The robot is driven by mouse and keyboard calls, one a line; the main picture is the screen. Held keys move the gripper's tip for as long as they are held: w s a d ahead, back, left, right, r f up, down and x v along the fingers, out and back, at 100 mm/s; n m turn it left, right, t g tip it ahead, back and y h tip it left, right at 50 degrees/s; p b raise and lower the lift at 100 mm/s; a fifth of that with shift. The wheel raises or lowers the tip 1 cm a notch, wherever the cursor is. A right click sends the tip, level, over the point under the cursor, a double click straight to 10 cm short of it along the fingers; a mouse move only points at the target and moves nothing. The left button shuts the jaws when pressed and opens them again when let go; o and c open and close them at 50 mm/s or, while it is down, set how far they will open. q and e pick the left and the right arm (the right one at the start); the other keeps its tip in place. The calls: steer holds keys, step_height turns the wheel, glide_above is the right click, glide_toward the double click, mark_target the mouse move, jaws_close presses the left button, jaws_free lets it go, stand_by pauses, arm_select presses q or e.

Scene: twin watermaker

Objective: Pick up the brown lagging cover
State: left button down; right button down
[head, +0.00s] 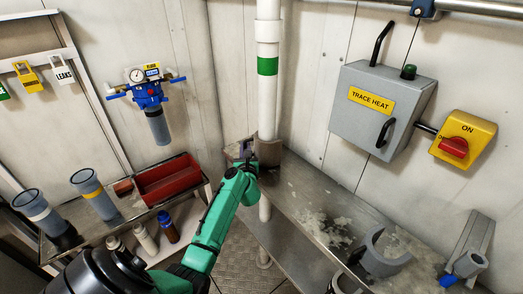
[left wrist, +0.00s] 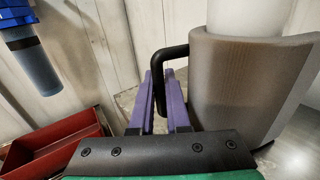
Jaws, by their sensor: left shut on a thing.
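The brown lagging cover (head: 269,153) sits around the lower part of the white vertical pipe (head: 267,100), at the bench's back corner. In the left wrist view the cover (left wrist: 235,85) fills the right side, a curved shell against the pipe (left wrist: 250,17), with a black bar handle (left wrist: 168,52) on its left. My left gripper (head: 246,150) is at the cover's left side. In the wrist view its purple fingers (left wrist: 162,88) are shut on the handle. The cover's far side is hidden. My right gripper is not in view.
A grey half-shell (head: 388,262) with a black handle lies on the metal bench (head: 315,205). The trace heat box (head: 380,108) and yellow switch (head: 463,140) are on the right wall. A red tray (head: 168,180), grey-blue cups and bottles stand at left, below a blue filter (head: 150,95).

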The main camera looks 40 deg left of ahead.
arm_select(q)
steer(key=shift+r, duration=0.15)
steer(key=shift+r, duration=0.3)
steer(key=r, duration=0.1)
steer(key=s+r+p, duration=0.1)
steer(key=shift+a+r, duration=0.15)
steer(key=shift+r, duration=0.2)
steer(key=s+a, duration=0.2)
steer(key=s, duration=0.6)
steer(key=s+a, duration=0.2)
steer(key=s, duration=0.6)
steer(key=shift+s+a+p, duration=0.2)
steer(key=shift+a+p, duration=0.1)
steer(key=shift+a, duration=0.1)
steer(key=c, duration=1.4)
jaws_free()
steer(key=shift+w, duration=0.1)
steer(key=shift+c, duration=0.2)
jaws_close()
